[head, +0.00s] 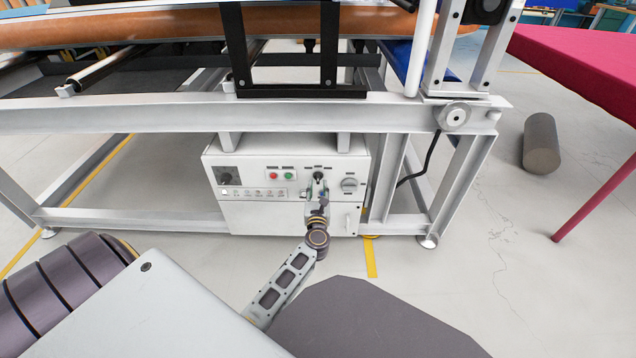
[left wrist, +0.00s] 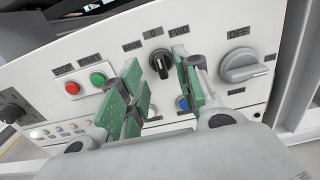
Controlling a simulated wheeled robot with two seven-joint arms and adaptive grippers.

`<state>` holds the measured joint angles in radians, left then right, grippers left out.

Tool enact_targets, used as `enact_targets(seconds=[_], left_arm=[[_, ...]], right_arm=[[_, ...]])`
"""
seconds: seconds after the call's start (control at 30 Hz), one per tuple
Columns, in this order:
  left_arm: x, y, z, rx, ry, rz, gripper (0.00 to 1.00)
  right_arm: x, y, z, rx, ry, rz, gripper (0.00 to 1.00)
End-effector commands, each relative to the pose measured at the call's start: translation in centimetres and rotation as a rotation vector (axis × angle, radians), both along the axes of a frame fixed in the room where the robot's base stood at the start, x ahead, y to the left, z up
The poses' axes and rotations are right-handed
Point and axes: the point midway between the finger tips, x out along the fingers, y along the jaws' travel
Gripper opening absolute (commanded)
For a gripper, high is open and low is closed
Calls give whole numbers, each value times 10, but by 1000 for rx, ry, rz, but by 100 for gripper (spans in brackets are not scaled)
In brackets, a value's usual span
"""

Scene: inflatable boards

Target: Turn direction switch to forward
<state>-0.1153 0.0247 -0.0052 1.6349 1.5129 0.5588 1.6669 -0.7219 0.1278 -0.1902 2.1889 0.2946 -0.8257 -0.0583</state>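The direction switch (head: 319,176) is a small black rotary knob on the upper right half of a white control box. In the left wrist view the knob (left wrist: 161,61) sits under printed labels, with a 0 above its middle; its exact pointer position is hard to tell. My left gripper (head: 318,203) is in front of the box, just below the switch. In the left wrist view its green-padded fingers (left wrist: 160,80) are apart, one on each side of the knob, with nothing visibly gripped. My right gripper is not in view.
A grey OFF knob (left wrist: 246,66) is right of the switch. Red (left wrist: 72,87) and green (left wrist: 97,79) buttons are to its left, and a blue button (left wrist: 182,103) is below. A white machine frame (head: 300,116) runs above the box. A grey cylinder (head: 541,145) lies on the floor at right.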

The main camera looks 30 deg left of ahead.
Motion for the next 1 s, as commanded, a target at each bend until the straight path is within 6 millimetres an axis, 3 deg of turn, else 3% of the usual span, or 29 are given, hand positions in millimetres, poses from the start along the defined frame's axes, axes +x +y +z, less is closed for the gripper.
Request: enact_targets(seconds=[0.5, 0.93, 1.0], left_arm=[[37, 22, 0, 1, 0, 0, 33], [41, 25, 0, 0, 0, 0, 33], [40, 25, 0, 0, 0, 0, 27]], right_arm=[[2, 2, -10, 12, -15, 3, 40], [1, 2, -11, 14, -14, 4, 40], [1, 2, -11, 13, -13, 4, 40]])
